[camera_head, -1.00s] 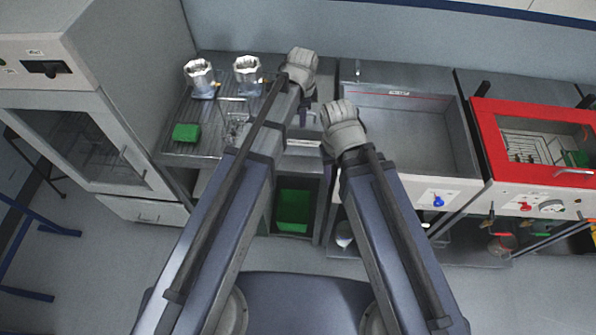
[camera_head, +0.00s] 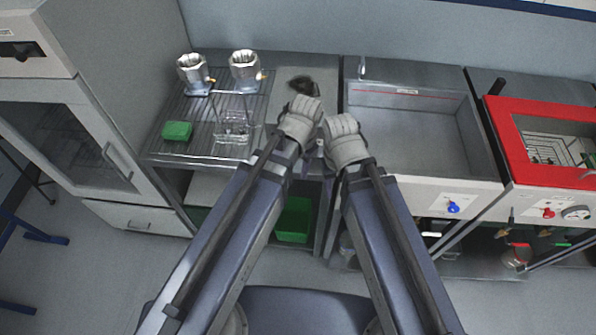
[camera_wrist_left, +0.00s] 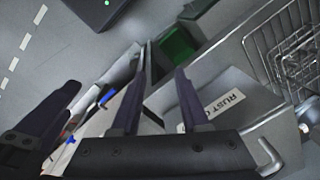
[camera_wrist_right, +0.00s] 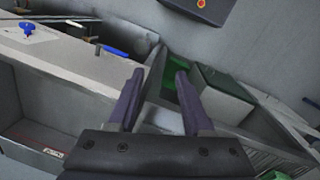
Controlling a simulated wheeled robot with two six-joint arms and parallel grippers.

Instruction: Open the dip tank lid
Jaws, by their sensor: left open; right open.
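A red-framed lid with a window (camera_head: 535,135) lies shut over the unit at the right; I take it as the dip tank lid, though no label is readable. A handle shows at its front edge, at the picture's edge. My left gripper (camera_head: 302,122) and right gripper (camera_head: 343,141) are side by side at the counter's middle, left of the lid and well apart from it. Their fingers are hidden in the head view. The left wrist view shows the left fingers (camera_wrist_left: 160,72) parted and empty; the right wrist view shows the right fingers (camera_wrist_right: 160,72) likewise.
An open basin (camera_head: 484,158) lies between my right gripper and the red lid. Two metal housings (camera_head: 193,72) (camera_head: 244,68), a green block (camera_head: 177,131) and a wire basket (camera_head: 233,129) stand on the ribbed tray at left. A green bin (camera_head: 294,220) is below the counter.

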